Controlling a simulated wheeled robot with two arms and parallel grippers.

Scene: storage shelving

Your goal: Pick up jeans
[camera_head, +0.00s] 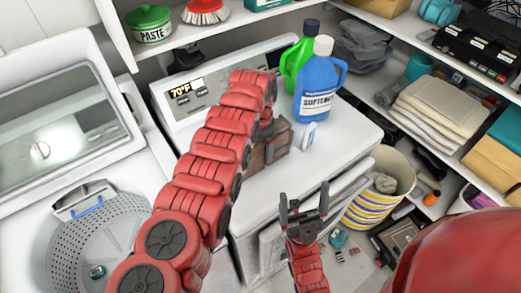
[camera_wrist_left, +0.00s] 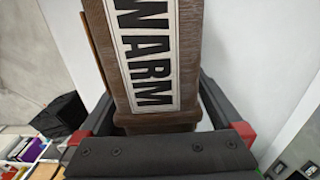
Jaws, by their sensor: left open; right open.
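I cannot make out jeans for certain in either view. My left gripper (camera_head: 270,130) is over the white machine's top at a brown block (camera_head: 277,147). In the left wrist view the brown block, labelled WARM (camera_wrist_left: 150,50), stands between its open dark fingers. In the head view those fingers are mostly hidden. My right gripper (camera_head: 304,200) is open and empty in front of the machine, left of the basket.
A blue softener bottle (camera_head: 316,90), green bottle (camera_head: 295,62) and small white bottle (camera_head: 308,136) stand on the white machine (camera_head: 340,150). An open washer (camera_head: 95,240) is at left. Shelves at right hold folded cloths (camera_head: 435,110). Small items lie on the floor.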

